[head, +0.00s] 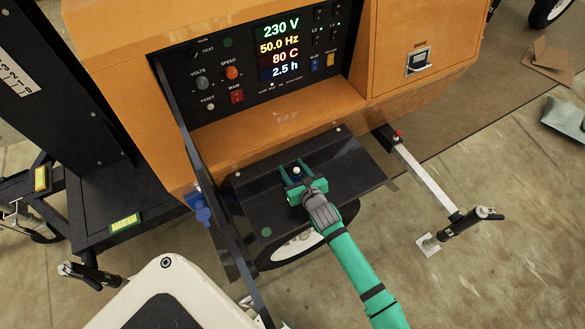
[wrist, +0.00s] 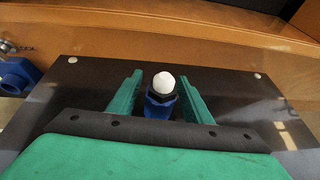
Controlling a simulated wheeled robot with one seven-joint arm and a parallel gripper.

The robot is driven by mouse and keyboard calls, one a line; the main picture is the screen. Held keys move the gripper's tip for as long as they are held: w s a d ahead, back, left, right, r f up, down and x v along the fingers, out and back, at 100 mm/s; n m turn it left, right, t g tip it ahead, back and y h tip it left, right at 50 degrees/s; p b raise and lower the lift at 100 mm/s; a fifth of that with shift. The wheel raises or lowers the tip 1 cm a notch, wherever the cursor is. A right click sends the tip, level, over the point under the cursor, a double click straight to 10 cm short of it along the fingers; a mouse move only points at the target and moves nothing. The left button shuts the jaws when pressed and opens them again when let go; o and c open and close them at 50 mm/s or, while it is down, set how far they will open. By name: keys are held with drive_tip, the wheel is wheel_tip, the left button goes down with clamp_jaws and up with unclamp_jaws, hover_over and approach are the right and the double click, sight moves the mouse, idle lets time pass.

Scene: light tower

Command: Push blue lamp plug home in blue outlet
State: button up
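A blue plug-like piece with a dark collar and a white rounded tip stands between my gripper's fingers; I take it as the blue lamp plug (wrist: 160,104). In the head view its white tip shows (head: 297,171). My gripper (wrist: 160,92) has green fingers, one on each side of it, with a narrow gap showing on both sides. It is over the black shelf (head: 340,165). A blue fitting, likely the blue outlet (head: 200,207), is on the cabinet's lower left side. It shows partly at the left edge of the wrist view (wrist: 14,76). Its opening is unclear.
The orange cabinet (head: 410,75) with its lit panel (head: 280,48) stands behind the shelf. A dark slanted bar (head: 183,125) runs between shelf and blue outlet. A white outrigger arm (head: 425,180) extends at right. The floor at lower right is mostly clear.

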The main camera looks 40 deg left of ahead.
sight(299, 177)
idle(0.3)
drive_tip(key=shift+d+r, duration=0.1)
drive_tip(key=shift+d, duration=0.25)
drive_tip(key=v, duration=1)
drive_tip(key=shift+s, duration=0.1)
